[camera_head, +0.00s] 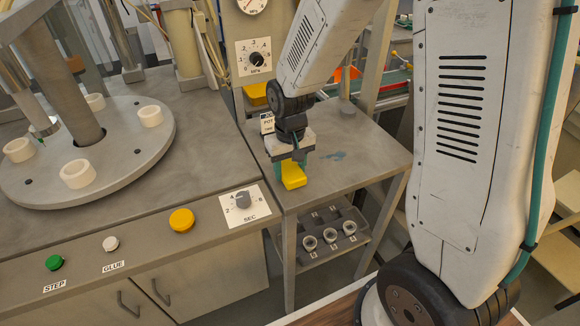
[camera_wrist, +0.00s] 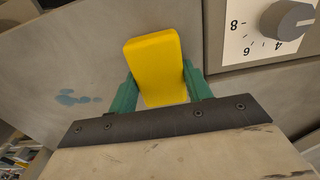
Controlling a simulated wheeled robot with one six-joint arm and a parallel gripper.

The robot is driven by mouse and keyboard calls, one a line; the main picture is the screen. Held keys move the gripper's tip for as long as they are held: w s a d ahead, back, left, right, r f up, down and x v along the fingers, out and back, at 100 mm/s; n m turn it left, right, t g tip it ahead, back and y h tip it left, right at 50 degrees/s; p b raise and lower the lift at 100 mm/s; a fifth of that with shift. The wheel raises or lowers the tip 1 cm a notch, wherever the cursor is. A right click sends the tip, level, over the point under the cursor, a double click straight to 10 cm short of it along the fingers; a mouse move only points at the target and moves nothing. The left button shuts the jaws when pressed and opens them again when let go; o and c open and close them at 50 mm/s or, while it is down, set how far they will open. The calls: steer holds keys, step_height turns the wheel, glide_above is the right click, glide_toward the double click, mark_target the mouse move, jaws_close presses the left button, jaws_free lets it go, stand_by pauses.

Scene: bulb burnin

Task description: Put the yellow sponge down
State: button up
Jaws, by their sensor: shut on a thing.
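The yellow sponge (camera_head: 293,176) is a small rounded block. My gripper (camera_head: 288,160) is shut on it over the small grey side table (camera_head: 352,165), near the edge beside the machine. In the wrist view the sponge (camera_wrist: 156,62) sits between the two green fingers of my gripper (camera_wrist: 160,90), one on each side. The grey tabletop (camera_wrist: 60,60) lies behind it. I cannot tell whether the sponge's underside touches the tabletop.
The machine's SEC dial (camera_head: 243,200) and yellow button (camera_head: 181,220) are left of the sponge. A labelled pot (camera_head: 267,123) stands behind my gripper. A teal stain (camera_head: 335,156) marks the bare tabletop to the right. A shelf below holds a tray (camera_head: 325,235) with several sockets.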

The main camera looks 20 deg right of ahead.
mark_target(290, 169)
steer(key=o, duration=0.9)
steer(key=shift+f, duration=0.1)
steer(key=shift+o, duration=0.2)
step_height(290, 169, up, 12)
steer(key=s+d+r, duration=0.1)
steer(key=s+r, duration=0.2)
steer(key=s, duration=0.4)
steer(key=s+d+r, duration=0.1)
steer(key=s+r, duration=0.2)
steer(key=s, duration=0.5)
steer(key=s+d+r+t, duration=0.1)
steer(key=s+r, duration=0.2)
steer(key=s, duration=0.4)
steer(key=shift+s+r, duration=0.25)
steer(key=shift+r, duration=0.05)
